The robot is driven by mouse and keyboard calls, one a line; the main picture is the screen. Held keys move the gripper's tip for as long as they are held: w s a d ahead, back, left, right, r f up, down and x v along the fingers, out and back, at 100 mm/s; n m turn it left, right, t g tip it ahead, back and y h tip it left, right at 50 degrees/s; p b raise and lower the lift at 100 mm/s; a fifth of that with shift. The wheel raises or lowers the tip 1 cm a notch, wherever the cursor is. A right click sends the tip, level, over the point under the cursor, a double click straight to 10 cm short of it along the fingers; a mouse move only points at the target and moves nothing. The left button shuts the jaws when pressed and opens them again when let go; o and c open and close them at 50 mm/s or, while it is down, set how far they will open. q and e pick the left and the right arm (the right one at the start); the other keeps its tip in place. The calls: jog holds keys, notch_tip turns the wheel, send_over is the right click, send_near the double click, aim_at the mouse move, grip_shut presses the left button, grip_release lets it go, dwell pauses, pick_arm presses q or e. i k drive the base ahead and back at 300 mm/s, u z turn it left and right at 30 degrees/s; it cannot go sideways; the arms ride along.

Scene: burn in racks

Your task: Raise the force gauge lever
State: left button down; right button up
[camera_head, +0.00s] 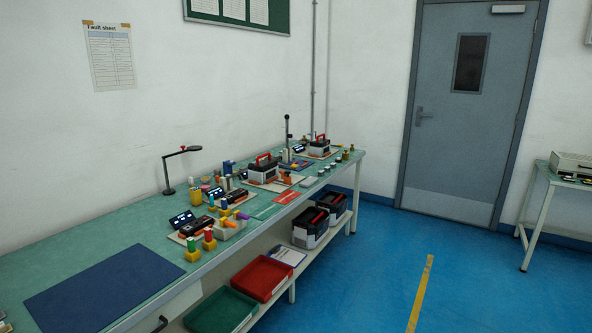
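A tall thin upright post with a dark knob on top (287,132) rises from the far part of the long green bench (120,252). It looks like the force gauge stand. At this distance I cannot make out its lever or tell whether that is up or down. Dark and grey boxes with red handles stand on either side of it, one nearer box (264,171) and one farther box (320,146). Neither of my grippers is in view.
A dark blue mat (104,283) lies on the near bench. A black desk lamp (168,175) and several coloured parts stand beyond it. Red (262,277) and green (221,310) trays sit on the lower shelf. The blue floor (375,270) right of the bench is clear.

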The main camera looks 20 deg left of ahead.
aim_at(250, 165)
jog(key=z, duration=0.15)
jog(key=i, duration=1.2)
jog(key=u, duration=0.35)
jog(key=i, duration=1)
jog(key=u, duration=1.35)
jog(key=i, duration=0.75)
jog(key=u, duration=0.8)
